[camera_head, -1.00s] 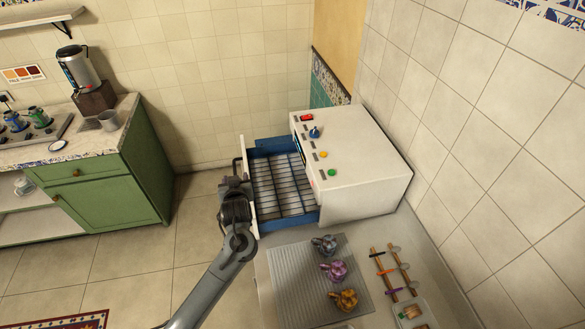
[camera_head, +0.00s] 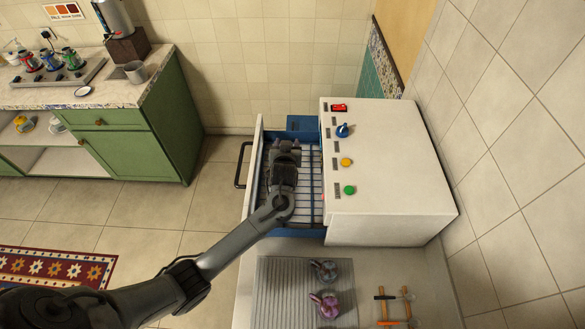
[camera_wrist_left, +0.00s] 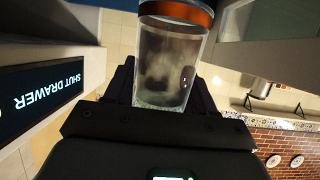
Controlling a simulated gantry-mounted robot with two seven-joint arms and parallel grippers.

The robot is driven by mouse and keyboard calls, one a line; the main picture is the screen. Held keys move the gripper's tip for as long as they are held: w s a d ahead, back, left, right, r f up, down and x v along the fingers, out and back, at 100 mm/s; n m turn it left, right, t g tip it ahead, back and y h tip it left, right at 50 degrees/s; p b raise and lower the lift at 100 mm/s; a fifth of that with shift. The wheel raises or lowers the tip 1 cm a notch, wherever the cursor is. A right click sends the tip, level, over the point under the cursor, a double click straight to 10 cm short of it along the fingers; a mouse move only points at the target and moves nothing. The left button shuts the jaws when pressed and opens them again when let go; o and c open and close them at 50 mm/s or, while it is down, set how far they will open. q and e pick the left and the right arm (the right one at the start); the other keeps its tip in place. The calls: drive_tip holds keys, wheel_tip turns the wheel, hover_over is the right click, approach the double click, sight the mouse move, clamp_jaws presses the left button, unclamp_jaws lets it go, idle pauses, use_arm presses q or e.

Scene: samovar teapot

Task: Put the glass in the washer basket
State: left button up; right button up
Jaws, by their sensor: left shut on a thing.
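The glass (camera_wrist_left: 165,60) is clear with an orange band and fills the upper middle of the left wrist view. My left gripper (camera_wrist_left: 165,92) is shut on it. In the head view my left gripper (camera_head: 285,150) is above the washer basket (camera_head: 312,205), a wire rack in the pulled-out blue drawer. The gripper and arm hide the glass and part of the rack there. The white washer (camera_head: 390,170), with a blue knob and coloured buttons, stands right of the drawer. My right gripper is not in view.
The drawer front (camera_head: 252,190) with its dark handle (camera_head: 242,165) stands left of the rack. A ribbed drainboard (camera_head: 285,285) holds small coloured pots. A green cabinet (camera_head: 140,150) stands at the left. A "SHUT DRAWER" label (camera_wrist_left: 48,88) shows in the wrist view.

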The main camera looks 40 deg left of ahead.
use_arm(q)
drive_tip(key=shift+f+b, duration=0.3)
drive_tip(key=shift+f, duration=3.55)
drive_tip(key=shift+f, duration=0.1)
drive_tip(key=o, duration=1.1)
drive_tip(key=shift+c, duration=0.2)
drive_tip(key=shift+s+d+r, duration=0.3)
drive_tip(key=shift+s+r, duration=0.05)
drive_tip(key=shift+s, duration=0.1)
drive_tip(key=p+v, duration=0.1)
drive_tip(key=v, duration=0.9)
drive_tip(key=shift+s+d+r+p, duration=0.15)
drive_tip(key=shift+s+r+p, duration=0.05)
drive_tip(key=shift+s+p, duration=0.2)
